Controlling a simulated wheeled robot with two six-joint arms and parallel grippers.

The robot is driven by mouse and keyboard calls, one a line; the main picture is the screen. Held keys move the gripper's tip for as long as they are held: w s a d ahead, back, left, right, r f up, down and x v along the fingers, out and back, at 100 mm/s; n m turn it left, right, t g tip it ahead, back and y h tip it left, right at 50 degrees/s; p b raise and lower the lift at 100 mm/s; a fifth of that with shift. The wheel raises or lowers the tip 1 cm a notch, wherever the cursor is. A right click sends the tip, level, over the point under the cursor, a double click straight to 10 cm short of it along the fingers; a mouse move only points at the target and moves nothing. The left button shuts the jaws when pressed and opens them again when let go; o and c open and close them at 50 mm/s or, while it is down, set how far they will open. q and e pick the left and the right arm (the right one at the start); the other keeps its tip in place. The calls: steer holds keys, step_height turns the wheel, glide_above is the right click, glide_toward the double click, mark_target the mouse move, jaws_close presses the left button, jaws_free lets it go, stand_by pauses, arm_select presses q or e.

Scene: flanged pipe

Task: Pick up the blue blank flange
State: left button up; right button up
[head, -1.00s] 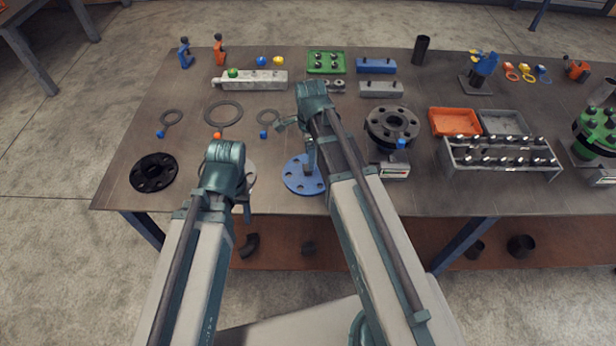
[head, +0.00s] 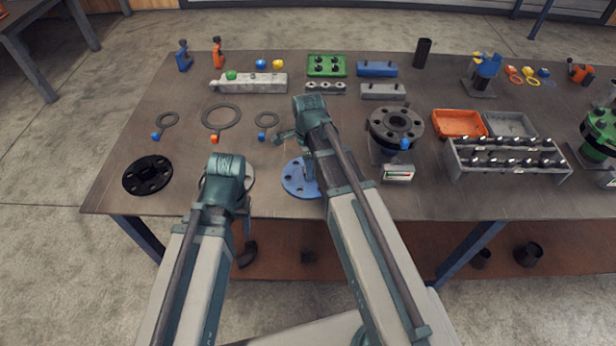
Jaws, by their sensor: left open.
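The blue blank flange (head: 291,180) lies flat near the front edge of the table, with bolt holes around its rim. My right gripper (head: 310,184) points down over its right part, and my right arm hides some of the flange. Whether the fingers touch it, or are open or shut, I cannot tell. My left gripper (head: 245,228) is open and hangs to the left of the blue flange, by the front edge of the table. A pale grey disc (head: 250,178) is mostly hidden behind my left arm.
A black flange (head: 147,175) lies at the left. A dark flanged pipe (head: 396,124) stands right of my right arm. Ring gaskets (head: 222,117) lie behind. A bolt rack (head: 505,160) and an orange tray (head: 459,123) are at the right. Bare table (head: 190,190) shows between black flange and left arm.

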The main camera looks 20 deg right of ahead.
jaws_close()
stand_by(1.1)
